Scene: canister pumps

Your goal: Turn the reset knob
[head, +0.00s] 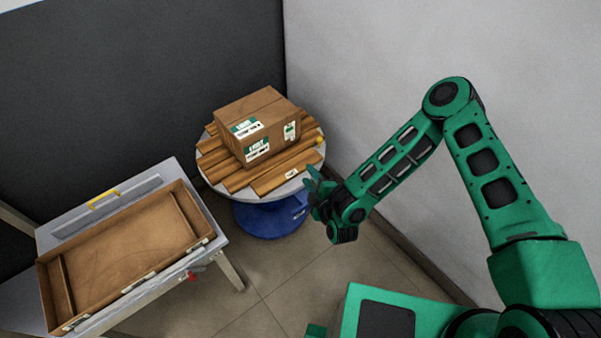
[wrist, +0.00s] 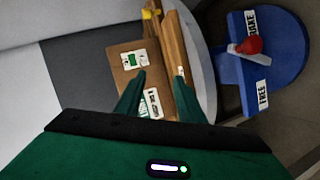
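No part is clearly marked as the reset knob. A red knob (wrist: 248,46) sits on a blue base (wrist: 285,50) at the upper right of the wrist view, between labels reading "FREE" and, partly legible, "BRAKE". The blue base (head: 268,219) is under the round table in the head view, where that knob cannot be made out. My gripper (head: 312,184) is at the right edge of the round table. In the wrist view its two green fingers (wrist: 157,98) are apart with nothing gripped, left of the red knob and pointing toward the box.
A cardboard box (head: 257,118) sits on wooden planks on the round grey table (head: 216,182). A small yellow part (head: 319,141) shows at its right. A bench (head: 165,174) with a brown tray (head: 184,184) and a red part (head: 190,275) stands left. Walls close in behind and right.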

